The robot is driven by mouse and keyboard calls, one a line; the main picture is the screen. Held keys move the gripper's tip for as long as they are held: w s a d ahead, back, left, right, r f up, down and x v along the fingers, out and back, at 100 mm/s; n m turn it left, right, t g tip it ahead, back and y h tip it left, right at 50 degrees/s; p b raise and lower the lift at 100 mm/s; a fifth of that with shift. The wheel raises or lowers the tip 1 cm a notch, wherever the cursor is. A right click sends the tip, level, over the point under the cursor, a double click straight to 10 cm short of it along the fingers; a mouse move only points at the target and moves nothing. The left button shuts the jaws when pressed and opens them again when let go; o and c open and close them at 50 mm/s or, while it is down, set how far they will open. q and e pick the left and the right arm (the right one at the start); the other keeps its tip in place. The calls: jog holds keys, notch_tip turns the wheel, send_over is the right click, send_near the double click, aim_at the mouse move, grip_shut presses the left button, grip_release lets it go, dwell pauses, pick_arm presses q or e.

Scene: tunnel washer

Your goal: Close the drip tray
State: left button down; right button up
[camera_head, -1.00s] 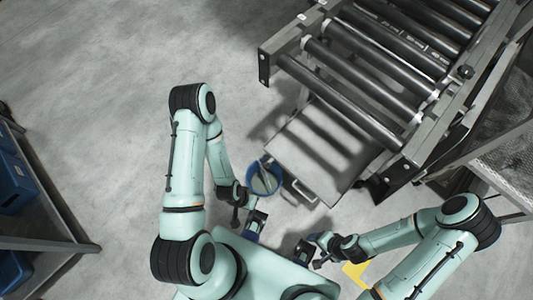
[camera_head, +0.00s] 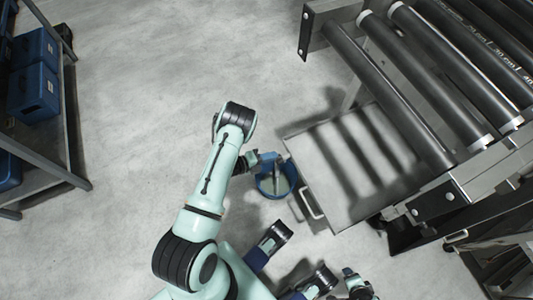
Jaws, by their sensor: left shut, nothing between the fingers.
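The drip tray (camera_head: 335,180) is a flat grey tray, pulled out from under the roller conveyor. Its pale bar handle (camera_head: 309,202) is on its left front edge. My left gripper (camera_head: 277,163) is shut and empty, left of the tray and apart from the handle. In the picture it overlaps the upper rim of a blue bucket. A small part of my right arm's end, with the right gripper (camera_head: 356,287), shows at the bottom edge, below the tray. Its fingers are too small and cut off to read.
The blue bucket (camera_head: 264,187), with pale contents, stands on the floor just left of the handle. The roller conveyor (camera_head: 405,100) fills the upper right. A shelf rack (camera_head: 70,180) with blue boxes (camera_head: 35,90) stands at left. The floor between is clear.

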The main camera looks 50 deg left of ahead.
pick_arm(q)
jog(key=b+x, duration=0.1)
jog(key=x, duration=0.4)
jog(key=shift+w+d+f, duration=0.1)
jog(key=shift+w, duration=0.25)
pick_arm(e)
jog(key=f, duration=0.1)
jog(key=s+f, duration=0.1)
jog(key=s+f+g, duration=0.1)
jog(key=shift+s+d, duration=0.25)
jog(key=shift+d, duration=0.05)
